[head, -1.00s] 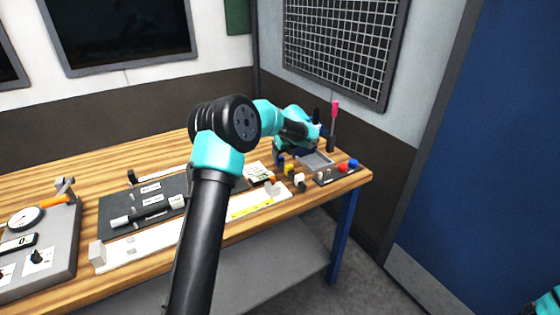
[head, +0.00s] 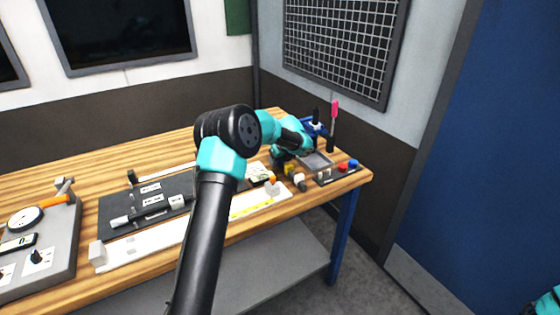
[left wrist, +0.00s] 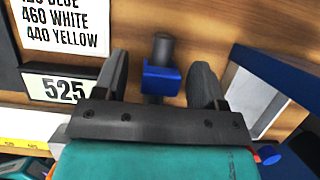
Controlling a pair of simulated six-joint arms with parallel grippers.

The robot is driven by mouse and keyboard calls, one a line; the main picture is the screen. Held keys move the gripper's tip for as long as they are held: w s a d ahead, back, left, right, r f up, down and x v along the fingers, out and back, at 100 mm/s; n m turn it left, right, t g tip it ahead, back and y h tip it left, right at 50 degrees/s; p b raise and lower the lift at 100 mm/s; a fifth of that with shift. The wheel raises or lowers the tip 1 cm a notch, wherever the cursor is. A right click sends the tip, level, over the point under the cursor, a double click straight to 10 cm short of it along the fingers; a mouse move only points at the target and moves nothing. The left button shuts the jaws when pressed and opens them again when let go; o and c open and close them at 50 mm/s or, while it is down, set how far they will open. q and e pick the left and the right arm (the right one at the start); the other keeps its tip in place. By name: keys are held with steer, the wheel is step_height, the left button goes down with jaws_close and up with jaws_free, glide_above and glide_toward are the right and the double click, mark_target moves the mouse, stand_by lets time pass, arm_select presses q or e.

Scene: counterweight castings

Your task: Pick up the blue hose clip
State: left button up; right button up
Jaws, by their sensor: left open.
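The blue hose clip (left wrist: 160,79) shows in the left wrist view as a small blue block with a dark rounded piece at its top, over the wooden table. My left gripper (left wrist: 161,66) is open, with one finger on each side of the clip and a gap visible on both sides. In the head view my left gripper (head: 280,160) is low over the right part of the table and mostly hides the clip there. A bit of teal arm shows at the lower right edge of the head view, but my right gripper is not in it.
A display reading 525 (left wrist: 60,88) and a printed card (left wrist: 66,24) lie left of the clip. A blue-edged tray (left wrist: 262,60) lies to its right. Yellow and white clips (head: 299,180) stand nearby, with red and blue knobs (head: 348,166) towards the table's right edge.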

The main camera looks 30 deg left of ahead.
arm_select(q)
steer(key=shift+c, duration=0.3)
steer(key=c, duration=0.7)
steer(key=shift+c, duration=0.2)
step_height(320, 180, up, 10)
steer(key=shift+r, duration=0.1)
steer(key=shift+s, duration=0.1)
stand_by(0.5)
